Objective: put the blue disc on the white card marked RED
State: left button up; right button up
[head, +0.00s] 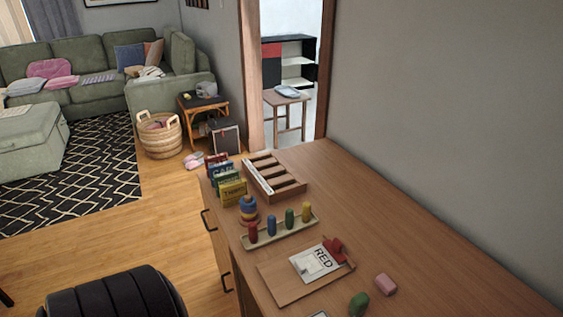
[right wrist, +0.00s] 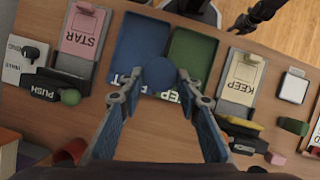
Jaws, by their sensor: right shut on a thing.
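My right gripper (right wrist: 159,82) is shut on a blue disc (right wrist: 159,73), held between its fingertips in the right wrist view. The disc covers part of a lettered white strip beneath it; I cannot tell its height above the surface. The white card marked RED (head: 308,268) lies on a wooden board (head: 284,289) on the desk in the head view. A red piece (head: 335,247) is at the card's upper right edge. The RED card cannot be made out in the right wrist view. Neither gripper shows in the head view.
In the head view, a peg rack (head: 270,237) and slotted wooden tray (head: 291,193) stand behind the RED card.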

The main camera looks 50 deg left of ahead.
aim_at(311, 263)
jog(key=j+u, duration=0.25)
jog(key=u, duration=0.2)
jog(key=i+j+u, duration=0.1)
jog(key=u, duration=0.3)
jog(key=i+j+u, duration=0.1)
jog(key=j+u, duration=0.2)
jog(key=u, duration=0.15)
jog(key=i+j, duration=0.1)
